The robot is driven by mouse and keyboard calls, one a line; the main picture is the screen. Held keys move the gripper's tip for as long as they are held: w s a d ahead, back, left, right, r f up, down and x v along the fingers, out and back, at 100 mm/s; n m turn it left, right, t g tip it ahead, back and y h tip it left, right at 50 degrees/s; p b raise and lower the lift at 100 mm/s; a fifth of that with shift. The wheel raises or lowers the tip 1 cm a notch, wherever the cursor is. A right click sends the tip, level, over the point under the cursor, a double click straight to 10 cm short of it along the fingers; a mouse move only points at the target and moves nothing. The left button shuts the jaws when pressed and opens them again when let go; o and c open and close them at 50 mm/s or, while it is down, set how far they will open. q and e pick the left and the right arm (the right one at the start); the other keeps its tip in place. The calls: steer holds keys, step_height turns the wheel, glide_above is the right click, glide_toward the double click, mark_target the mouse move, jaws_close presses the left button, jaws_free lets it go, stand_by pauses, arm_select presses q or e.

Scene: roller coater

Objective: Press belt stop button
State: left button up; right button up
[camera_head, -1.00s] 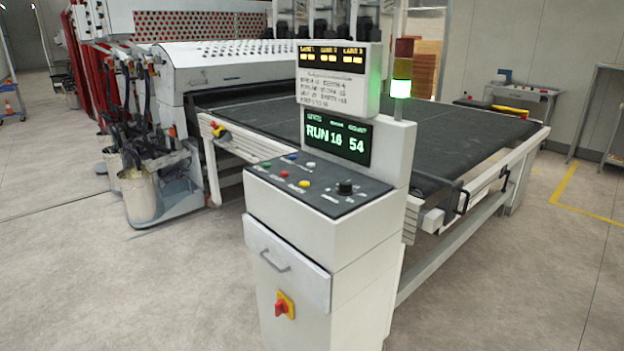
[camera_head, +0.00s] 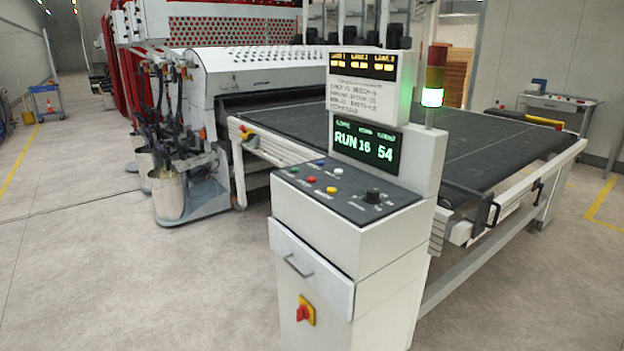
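The control console (camera_head: 345,245) stands in the middle of the head view. Its sloped panel (camera_head: 345,196) carries several small buttons: a red button (camera_head: 311,180), a yellow button (camera_head: 331,190), a white button (camera_head: 338,171), a blue one (camera_head: 320,162) and a green one (camera_head: 294,169), plus a black knob (camera_head: 372,196). The button labels are too small to read, so I cannot tell which one is belt stop. The display (camera_head: 364,147) reads RUN 16 54. A red rotary switch on a yellow plate (camera_head: 305,311) sits on the front. Neither gripper is in view.
The roller coater (camera_head: 250,70) and its dark belt (camera_head: 480,140) lie behind the console. A stack light (camera_head: 434,75) glows green. Buckets (camera_head: 168,193) stand at the left by hoses. The floor in front and left (camera_head: 130,280) is clear.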

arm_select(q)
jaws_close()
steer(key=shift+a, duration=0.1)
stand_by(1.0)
